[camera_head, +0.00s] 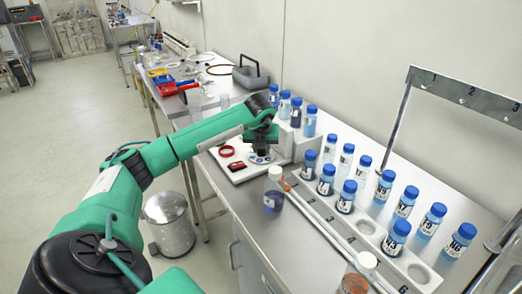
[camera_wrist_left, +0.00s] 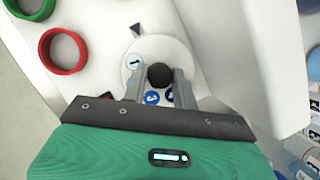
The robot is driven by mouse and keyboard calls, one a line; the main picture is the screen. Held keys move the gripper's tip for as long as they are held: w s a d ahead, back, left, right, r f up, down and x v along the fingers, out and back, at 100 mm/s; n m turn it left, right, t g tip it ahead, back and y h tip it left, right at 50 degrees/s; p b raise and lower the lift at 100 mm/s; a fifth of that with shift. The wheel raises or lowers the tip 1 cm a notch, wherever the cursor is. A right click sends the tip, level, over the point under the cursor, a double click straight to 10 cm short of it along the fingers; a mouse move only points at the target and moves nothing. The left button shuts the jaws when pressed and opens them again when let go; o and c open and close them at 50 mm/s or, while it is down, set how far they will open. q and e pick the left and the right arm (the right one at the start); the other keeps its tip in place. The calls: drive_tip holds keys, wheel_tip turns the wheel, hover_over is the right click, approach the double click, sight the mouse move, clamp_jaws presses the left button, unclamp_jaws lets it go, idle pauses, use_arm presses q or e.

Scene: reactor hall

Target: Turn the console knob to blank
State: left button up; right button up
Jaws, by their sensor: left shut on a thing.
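The console (camera_head: 240,172) is a white panel on the bench in the head view, with my left gripper (camera_head: 262,152) down over it. In the left wrist view the dark round knob (camera_wrist_left: 159,76) stands on a white dial disc (camera_wrist_left: 160,50). The fingers of my left gripper (camera_wrist_left: 160,78) are shut on the knob, one on each side. Small blue and white symbols (camera_wrist_left: 152,97) show on the disc; I cannot read them. A black triangle mark (camera_wrist_left: 137,28) is on the panel just above the disc. My right gripper is out of view.
A red ring (camera_wrist_left: 63,50) and a green ring (camera_wrist_left: 35,8) sit on the panel left of the dial. A jar (camera_head: 273,190) stands close to the console's front.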

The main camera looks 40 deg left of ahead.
use_arm(q)
drive_tip(key=shift+n, duration=0.7)
drive_tip(key=shift+n+g+y+b, duration=0.3)
drive_tip(key=shift+n+y, duration=0.1)
drive_tip(key=shift+n, duration=0.1)
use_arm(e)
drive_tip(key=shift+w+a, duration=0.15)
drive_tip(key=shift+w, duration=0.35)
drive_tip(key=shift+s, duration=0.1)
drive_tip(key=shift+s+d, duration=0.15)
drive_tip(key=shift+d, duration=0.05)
use_arm(q)
drive_tip(key=o, duration=1)
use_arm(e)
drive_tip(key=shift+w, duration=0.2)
